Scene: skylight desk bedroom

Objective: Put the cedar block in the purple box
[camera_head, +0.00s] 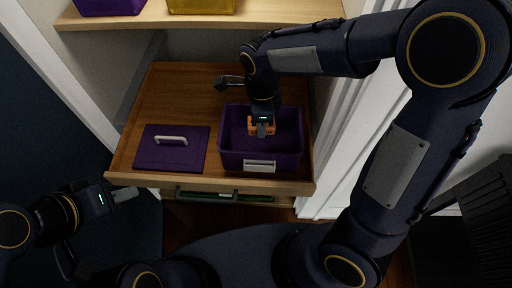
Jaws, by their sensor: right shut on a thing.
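The open purple box (232,155) stands in a pulled-out wooden drawer, with a white handle on its front. My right gripper (262,130) points down over the inside of this box. It is shut on the orange-brown cedar block (254,125), which shows on both sides of the fingers. I cannot tell whether the block touches the box floor. A purple lid (160,156) with a white handle lies in the drawer to the left of the box. My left gripper (125,194) is off the drawer's front left corner, away from the box; its finger gap does not show.
The wooden drawer (162,93) has free floor behind the lid. A shelf (160,18) above it bears another purple container (110,5) and a yellow container (203,5), both cut off by the frame. A dark slatted thing (485,205) stands at the right.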

